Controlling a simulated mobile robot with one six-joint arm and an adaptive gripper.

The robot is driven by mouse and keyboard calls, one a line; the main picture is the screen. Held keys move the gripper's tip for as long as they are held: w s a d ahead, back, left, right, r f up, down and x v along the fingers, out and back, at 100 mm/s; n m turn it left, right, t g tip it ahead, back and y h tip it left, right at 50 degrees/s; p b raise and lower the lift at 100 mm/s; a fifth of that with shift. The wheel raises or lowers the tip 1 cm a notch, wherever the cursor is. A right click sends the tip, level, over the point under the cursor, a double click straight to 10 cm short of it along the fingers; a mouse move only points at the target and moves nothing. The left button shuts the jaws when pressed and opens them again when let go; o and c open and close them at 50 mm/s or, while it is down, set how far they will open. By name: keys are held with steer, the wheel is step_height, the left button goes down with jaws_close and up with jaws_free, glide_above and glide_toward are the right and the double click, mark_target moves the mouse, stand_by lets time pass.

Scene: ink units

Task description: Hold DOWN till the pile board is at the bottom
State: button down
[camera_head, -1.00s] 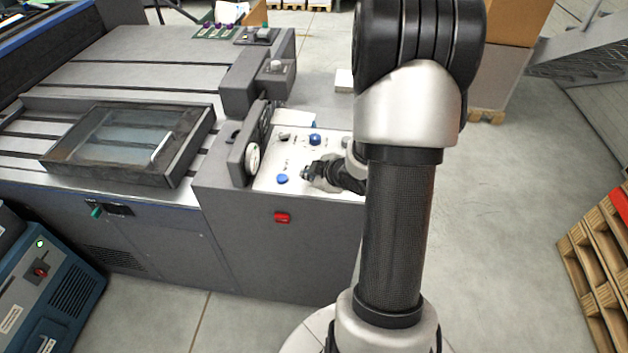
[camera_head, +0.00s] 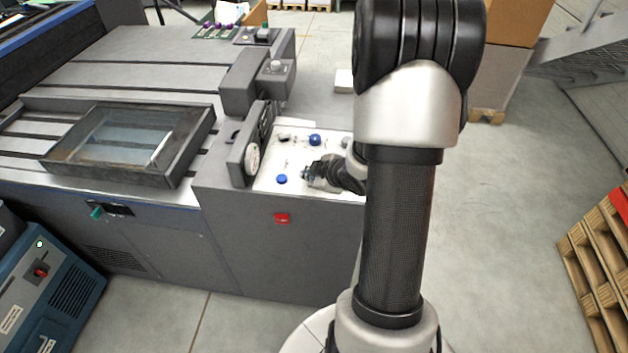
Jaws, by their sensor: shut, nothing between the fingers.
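My gripper (camera_head: 307,173) is small in the head view, over the white control panel (camera_head: 268,184) on the grey machine. It looks shut and empty. Its tips lie just right of a blue button (camera_head: 281,179); another blue knob (camera_head: 315,140) stands farther back on the panel. Whether the tips touch a control cannot be told. The panel's labels are too small to read, so I cannot tell which control is DOWN. My arm hides the panel's right part. I cannot make out the pile board.
A red switch (camera_head: 282,218) is on the machine's front. A framed glass window (camera_head: 130,140) lies on the machine bed at left. A blue unit (camera_head: 50,290) stands at lower left. Wooden pallets (camera_head: 600,250) stand at right. The floor between is clear.

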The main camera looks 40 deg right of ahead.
mark_target(311, 184)
stand_by(0.8)
steer(key=shift+r+p, duration=0.8)
steer(key=shift+r, duration=0.05)
step_height(311, 184, up, 5)
steer(key=p, duration=0.4)
steer(key=shift+p, duration=0.3)
